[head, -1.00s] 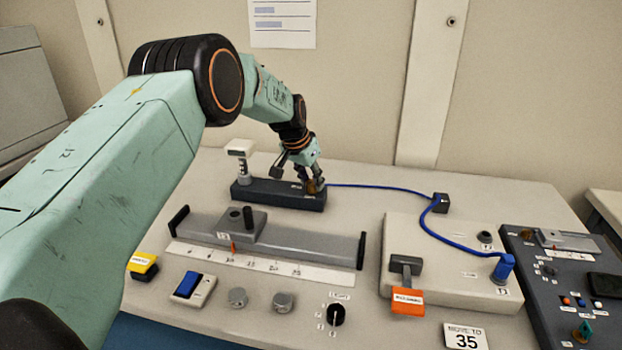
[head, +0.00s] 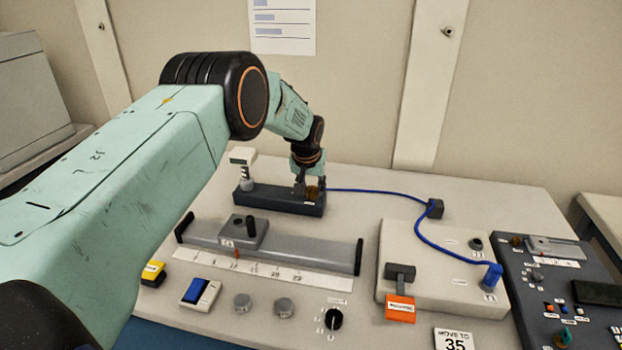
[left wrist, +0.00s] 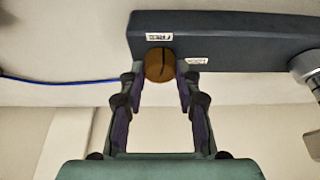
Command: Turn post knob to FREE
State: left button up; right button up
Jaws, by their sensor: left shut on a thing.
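The post knob (left wrist: 159,65) is a round brown knob with a dark line across its face, on the dark grey base block (left wrist: 230,35) in the left wrist view. The line runs nearly along the picture's vertical. Two white labels sit on the block, one above the knob and one to its right; their words are too small to read surely. My left gripper (left wrist: 160,75) is shut on the knob, one finger on each side. In the head view my left gripper (head: 308,190) is at the right end of the block (head: 270,202). My right gripper is not in view.
A white-topped post (head: 243,165) stands at the block's left end. A blue cable (head: 375,190) runs right from behind the block to a small dark box (head: 435,208). A grey slide rail (head: 300,254) with a carriage lies in front. A control panel (head: 560,290) is at right.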

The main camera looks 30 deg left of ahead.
pick_arm(q)
jog(key=shift+w+d+n+y, duration=0.1)
jog(key=shift+n+y, duration=0.3)
jog(key=shift+n, duration=0.8)
jog(key=o, duration=1.2)
jog(key=shift+c, duration=0.2)
jog(key=shift+r, duration=0.1)
jog(key=v, duration=1.2)
jog(key=shift+w, duration=0.1)
